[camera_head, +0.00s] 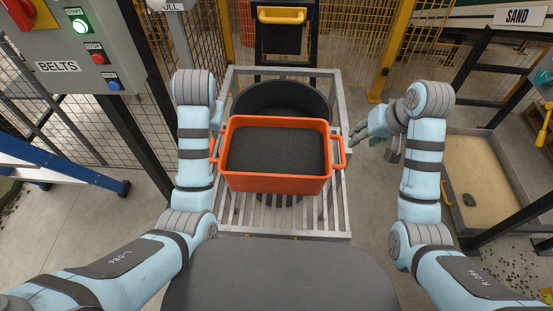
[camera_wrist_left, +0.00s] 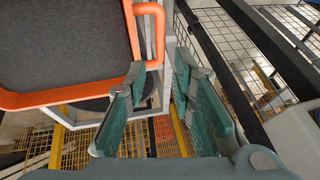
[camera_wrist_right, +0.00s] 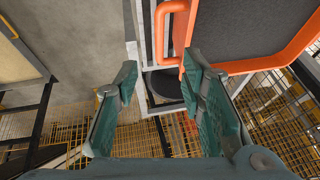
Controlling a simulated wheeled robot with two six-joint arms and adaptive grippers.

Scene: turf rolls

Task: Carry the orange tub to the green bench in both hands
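The orange tub (camera_head: 277,184), full of dark grains, sits level on a pale slatted metal stand (camera_head: 340,222). It has a loop handle at each end. In the head view my left gripper is mostly hidden by its arm, beside the left handle. In the left wrist view my left gripper (camera_wrist_left: 161,68) is open, its fingertips close to that handle (camera_wrist_left: 159,38). My right gripper (camera_head: 356,134) is open just right of the right handle (camera_head: 339,150). In the right wrist view the right gripper (camera_wrist_right: 158,70) shows that handle (camera_wrist_right: 161,32) near its fingertips. I cannot make out a green bench.
A dark round vessel (camera_head: 282,96) stands behind the tub. A grey control box (camera_head: 85,55) labelled BELTS is at the left, with a blue rail (camera_head: 62,170) below. A sand-filled tray (camera_head: 480,175) lies at the right. Mesh fencing and yellow posts (camera_head: 391,50) stand behind.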

